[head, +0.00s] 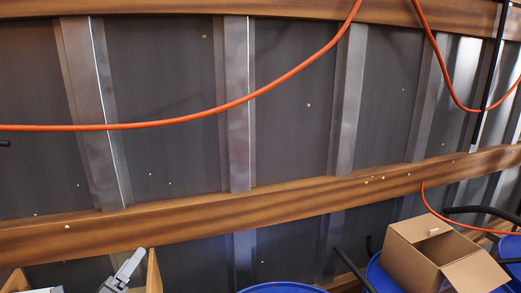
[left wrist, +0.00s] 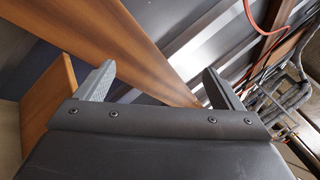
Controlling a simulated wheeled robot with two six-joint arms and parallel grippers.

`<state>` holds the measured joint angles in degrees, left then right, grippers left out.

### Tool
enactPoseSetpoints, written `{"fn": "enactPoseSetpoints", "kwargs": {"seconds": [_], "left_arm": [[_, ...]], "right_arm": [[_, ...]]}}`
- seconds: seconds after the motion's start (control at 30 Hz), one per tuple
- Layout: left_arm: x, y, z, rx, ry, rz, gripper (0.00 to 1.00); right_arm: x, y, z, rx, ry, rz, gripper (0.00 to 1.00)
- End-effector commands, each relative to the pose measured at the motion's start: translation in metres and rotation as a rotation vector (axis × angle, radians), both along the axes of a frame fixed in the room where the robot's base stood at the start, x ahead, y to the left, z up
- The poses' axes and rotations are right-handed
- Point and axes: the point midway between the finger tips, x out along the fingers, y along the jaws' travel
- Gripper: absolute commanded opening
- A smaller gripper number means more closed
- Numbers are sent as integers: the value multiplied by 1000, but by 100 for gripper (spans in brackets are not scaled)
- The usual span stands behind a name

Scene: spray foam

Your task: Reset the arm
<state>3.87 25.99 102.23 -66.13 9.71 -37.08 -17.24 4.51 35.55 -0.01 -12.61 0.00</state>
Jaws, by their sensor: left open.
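My left gripper (head: 127,268) shows at the bottom edge of the head view, left of the middle, in front of the wooden wall beam. Only its grey upper part is in frame there. In the left wrist view my left gripper (left wrist: 159,68) has its two grey fingers wide apart. Nothing is between them, and a wooden beam passes behind the gap. My right gripper is in neither view.
A wooden beam (head: 185,218) crosses the wall of metal studs. An orange cable (head: 205,110) hangs across it. An open cardboard box (head: 435,255) stands at the lower right on a blue drum top (head: 381,277). Another blue drum top (head: 283,288) is at the bottom middle.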

Motion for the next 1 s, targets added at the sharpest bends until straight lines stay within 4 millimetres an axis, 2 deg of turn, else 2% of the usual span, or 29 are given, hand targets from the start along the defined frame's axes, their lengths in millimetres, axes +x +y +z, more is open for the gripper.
{"fn": "enactPoseSetpoints", "kwargs": {"seconds": [0.13,0.27,0.4,0.5,0.63,0.73,1.0], "left_arm": [[-32,29,-10,-387,61,169,89],[-64,54,-33,-716,139,325,89],[-107,72,-70,-1057,245,506,89],[-144,76,-101,-1286,334,645,89],[-197,67,-139,-1553,466,837,89],[-236,53,-160,-1712,563,972,89],[-317,10,-187,-1964,779,1259,89]], "right_arm": [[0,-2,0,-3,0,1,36],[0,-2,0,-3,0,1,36],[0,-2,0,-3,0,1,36],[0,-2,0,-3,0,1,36],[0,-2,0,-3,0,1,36],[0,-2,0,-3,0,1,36],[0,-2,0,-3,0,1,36]]}}
